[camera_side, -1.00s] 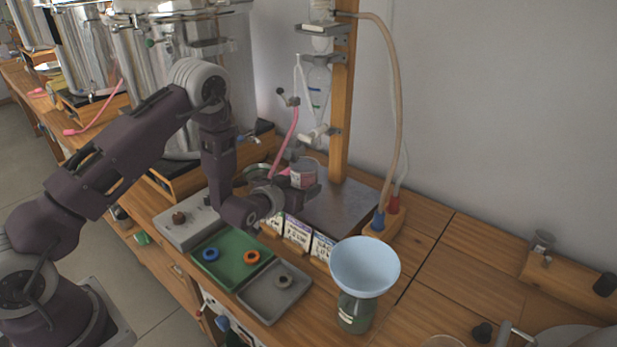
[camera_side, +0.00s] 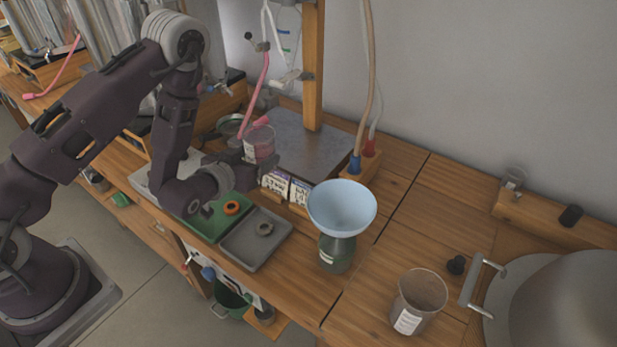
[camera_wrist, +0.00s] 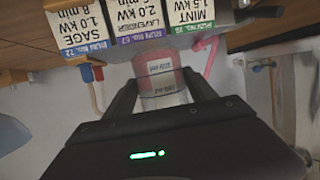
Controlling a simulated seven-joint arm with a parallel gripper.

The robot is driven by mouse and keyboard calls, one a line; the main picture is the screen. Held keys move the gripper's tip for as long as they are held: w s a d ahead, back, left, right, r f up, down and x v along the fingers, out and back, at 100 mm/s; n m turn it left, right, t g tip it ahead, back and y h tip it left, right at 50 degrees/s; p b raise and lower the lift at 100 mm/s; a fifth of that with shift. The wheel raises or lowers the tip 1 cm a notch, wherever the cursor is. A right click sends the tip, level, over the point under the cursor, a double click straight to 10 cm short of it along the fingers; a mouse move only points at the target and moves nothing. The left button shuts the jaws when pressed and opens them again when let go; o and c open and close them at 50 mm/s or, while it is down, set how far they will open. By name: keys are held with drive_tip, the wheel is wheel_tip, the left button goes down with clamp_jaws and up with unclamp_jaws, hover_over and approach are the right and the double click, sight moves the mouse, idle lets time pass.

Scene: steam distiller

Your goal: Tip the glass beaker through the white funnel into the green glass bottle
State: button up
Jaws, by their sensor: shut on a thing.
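The glass beaker (camera_side: 260,146), clear with pink contents and a white label, is held in my gripper (camera_side: 250,160) above the bench. It looks about upright in the side view. In the wrist view, the labelled beaker (camera_wrist: 161,82) sits between the two dark fingers of my gripper (camera_wrist: 162,92). The funnel (camera_side: 342,207), pale bluish white, sits in the mouth of the green glass bottle (camera_side: 337,256) to the right and nearer the camera. The beaker is apart from the funnel. The funnel's outlet is hidden inside the bottle.
Small labelled cards (camera_side: 287,187) stand between my gripper and the funnel. A grey tray (camera_side: 240,250) and a green tray (camera_side: 207,230) lie in front. A wooden post (camera_side: 313,75) rises behind. Another labelled beaker (camera_side: 418,302) stands right of the bottle, near a steel lid (camera_side: 560,300).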

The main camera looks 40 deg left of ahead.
drive_tip(key=w+d+r+m+h, duration=0.1)
drive_tip(key=w+d+r, duration=0.35)
drive_tip(key=d, duration=0.35)
drive_tip(key=w+d+r+h, duration=0.1)
drive_tip(key=w+d+r, duration=0.2)
drive_tip(key=d+r, duration=0.4)
drive_tip(key=w+d+r+m, duration=0.1)
drive_tip(key=w+d+r, duration=0.25)
drive_tip(key=d, duration=0.55)
drive_tip(key=s+d+f+n+y, duration=0.2)
drive_tip(key=s+d+f, duration=1.1)
drive_tip(key=s+d, duration=0.2)
drive_tip(key=shift+s, duration=0.75)
drive_tip(key=shift+a+r, duration=0.1)
drive_tip(key=shift+a, duration=0.05)
drive_tip(key=a+r+n+h, duration=0.4)
drive_tip(key=r+n, duration=0.2)
drive_tip(key=r, duration=0.1)
drive_tip(key=shift+a+r, duration=0.2)
